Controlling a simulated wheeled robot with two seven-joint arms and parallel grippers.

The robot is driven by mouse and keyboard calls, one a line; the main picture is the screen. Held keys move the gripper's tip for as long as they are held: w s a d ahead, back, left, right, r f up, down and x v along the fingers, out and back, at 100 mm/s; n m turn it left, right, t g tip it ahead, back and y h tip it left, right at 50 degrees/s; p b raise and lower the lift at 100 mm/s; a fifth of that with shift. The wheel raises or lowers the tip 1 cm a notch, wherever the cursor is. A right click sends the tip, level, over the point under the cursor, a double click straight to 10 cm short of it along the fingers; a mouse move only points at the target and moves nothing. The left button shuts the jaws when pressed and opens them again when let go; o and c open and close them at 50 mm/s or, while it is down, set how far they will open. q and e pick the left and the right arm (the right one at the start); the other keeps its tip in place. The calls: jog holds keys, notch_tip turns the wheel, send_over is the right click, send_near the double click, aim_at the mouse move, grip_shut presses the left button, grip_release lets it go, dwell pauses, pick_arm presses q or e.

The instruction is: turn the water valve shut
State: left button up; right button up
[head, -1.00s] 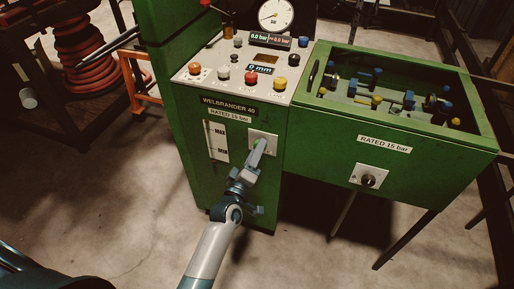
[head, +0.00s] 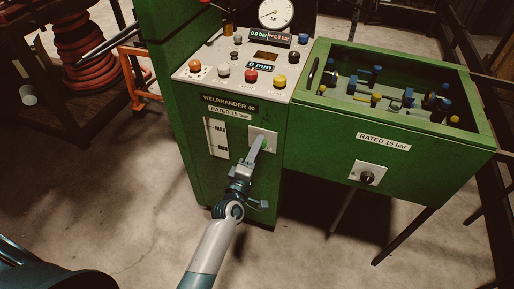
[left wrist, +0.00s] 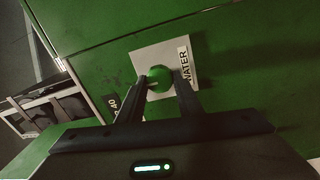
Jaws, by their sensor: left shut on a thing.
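The water valve is a round green knob (left wrist: 159,79) on a pale square plate (left wrist: 145,60) marked WATER, in the left wrist view. In the head view the plate (head: 262,136) is on the front of the green cabinet, and the knob is mostly hidden behind the fingers. My left gripper (head: 261,145) reaches up to it from below. In the left wrist view its two fingers (left wrist: 160,86) are closed on the knob, one on each side. My right gripper is not in view.
The green cabinet (head: 190,165) has a sloped panel with coloured buttons and a pressure gauge (head: 274,13). A green test tank (head: 325,150) with a dark knob (head: 367,178) joins it on the right. An orange frame (head: 130,80) stands at left. The floor in front is clear.

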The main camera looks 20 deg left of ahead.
pick_arm(q)
jog(key=o, duration=1)
jog(key=shift+o, duration=0.2)
jog(key=shift+s, duration=0.1)
jog(key=s+f+b, duration=0.1)
jog(key=s+b, duration=0.1)
jog(key=s, duration=1.5)
jog(key=shift+a, duration=0.3)
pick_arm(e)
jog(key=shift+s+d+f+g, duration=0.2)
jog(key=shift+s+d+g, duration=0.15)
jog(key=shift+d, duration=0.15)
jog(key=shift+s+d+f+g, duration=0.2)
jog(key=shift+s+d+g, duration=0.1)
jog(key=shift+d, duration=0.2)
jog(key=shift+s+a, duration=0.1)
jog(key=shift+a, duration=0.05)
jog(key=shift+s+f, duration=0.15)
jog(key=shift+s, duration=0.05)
